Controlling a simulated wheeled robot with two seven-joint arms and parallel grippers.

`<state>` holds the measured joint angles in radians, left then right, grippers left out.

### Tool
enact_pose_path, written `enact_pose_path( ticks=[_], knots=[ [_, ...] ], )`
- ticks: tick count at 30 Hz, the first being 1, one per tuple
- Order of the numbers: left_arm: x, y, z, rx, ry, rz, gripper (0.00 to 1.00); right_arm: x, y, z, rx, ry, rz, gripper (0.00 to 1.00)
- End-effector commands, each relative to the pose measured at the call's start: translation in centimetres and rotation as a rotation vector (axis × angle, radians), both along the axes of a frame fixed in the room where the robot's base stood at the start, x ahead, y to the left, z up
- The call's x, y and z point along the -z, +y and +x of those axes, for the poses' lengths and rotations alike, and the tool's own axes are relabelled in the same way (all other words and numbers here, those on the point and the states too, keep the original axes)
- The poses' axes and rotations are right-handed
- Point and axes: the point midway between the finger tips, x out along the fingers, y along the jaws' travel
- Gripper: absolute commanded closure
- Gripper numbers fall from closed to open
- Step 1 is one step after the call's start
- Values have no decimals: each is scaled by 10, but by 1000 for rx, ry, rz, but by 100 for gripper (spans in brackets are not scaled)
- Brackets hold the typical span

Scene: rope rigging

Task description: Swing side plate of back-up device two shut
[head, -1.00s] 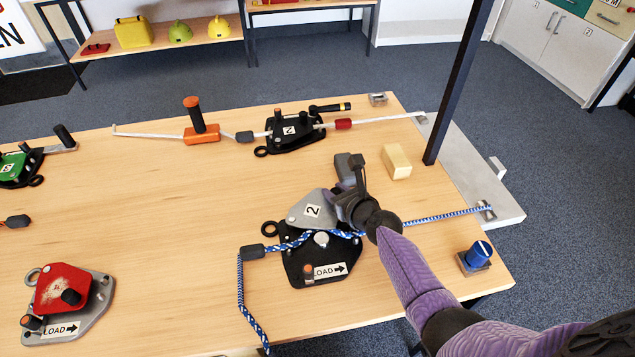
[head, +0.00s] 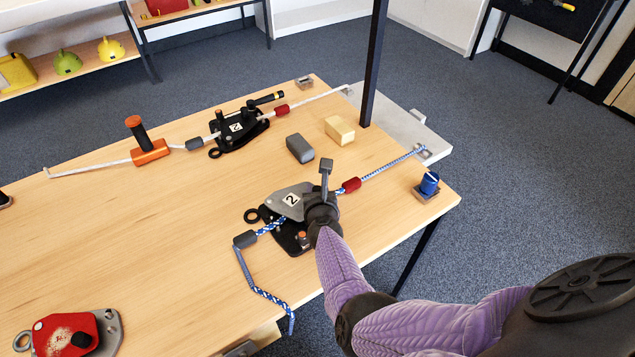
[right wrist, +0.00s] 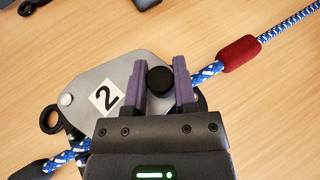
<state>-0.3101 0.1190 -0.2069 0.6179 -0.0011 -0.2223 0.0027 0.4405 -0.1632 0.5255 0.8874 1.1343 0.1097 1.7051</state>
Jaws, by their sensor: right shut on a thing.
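The blue-rope device has a grey side plate (head: 280,204) marked 2 and a black back plate (head: 288,241). The side plate also shows in the right wrist view (right wrist: 120,75), lying over part of the back plate, some of which still shows at the near side. Blue-and-white rope (head: 390,164) enters the device at one side and leaves at the other; its middle is hidden by plate and gripper. My right gripper (right wrist: 160,82) is shut on a black knob (right wrist: 160,79) at the plate's end. My left gripper is out of view.
A grey block (head: 300,148) and a pale yellow block (head: 340,130) lie beyond my gripper. A blue knob (head: 429,183) stands right. A red device (head: 70,335) is front left.

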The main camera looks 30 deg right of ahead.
Motion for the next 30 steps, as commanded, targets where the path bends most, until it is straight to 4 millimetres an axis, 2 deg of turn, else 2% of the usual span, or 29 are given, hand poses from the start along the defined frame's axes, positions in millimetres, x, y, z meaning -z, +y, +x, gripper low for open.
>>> enact_pose_path(
  ticks=[12,21,22,26,30],
  knots=[
    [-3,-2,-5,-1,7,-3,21,-1,3,-6,66,-4,0,100],
    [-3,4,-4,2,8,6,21,-1,3,-6,67,-4,0,100],
    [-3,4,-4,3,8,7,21,-1,3,-6,66,-4,0,60],
    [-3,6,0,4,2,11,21,-1,2,-6,65,-4,-1,32],
    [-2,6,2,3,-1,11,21,-1,3,-6,65,-3,0,31]
  ],
)
